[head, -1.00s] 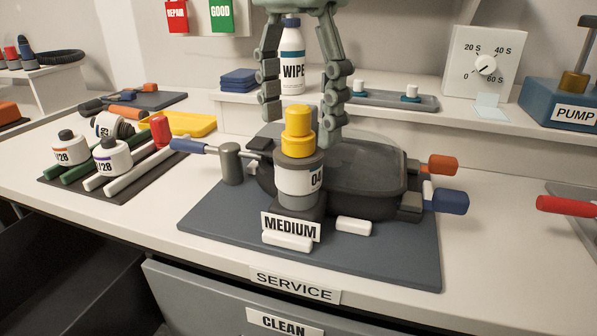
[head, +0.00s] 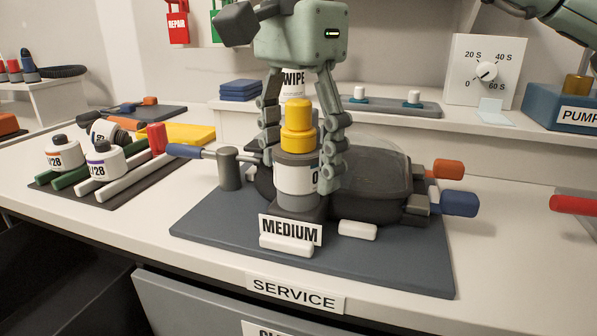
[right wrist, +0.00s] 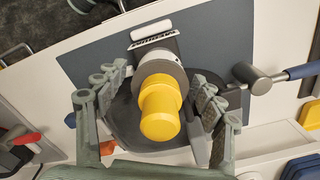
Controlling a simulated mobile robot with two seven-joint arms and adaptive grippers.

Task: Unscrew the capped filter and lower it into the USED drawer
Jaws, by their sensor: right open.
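The capped filter (head: 295,176) stands upright on the MEDIUM mount on the service mat, a white and grey cylinder with a yellow stepped cap (head: 298,128) on top. My right gripper (head: 303,165) is open, pointing down, with its fingers on either side of the filter and cap. In the right wrist view the yellow cap (right wrist: 160,108) sits between the spread fingers (right wrist: 160,95), with gaps on both sides. A drawer front (head: 200,305) lies below the SERVICE label; its own label is cut off. No USED label shows. My left gripper is not in view.
A dark rounded housing (head: 375,172) with orange and blue handles stands behind the filter. A blue-handled lever (head: 229,168) is close on the left. A WIPE bottle and shelf (head: 440,122) are behind.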

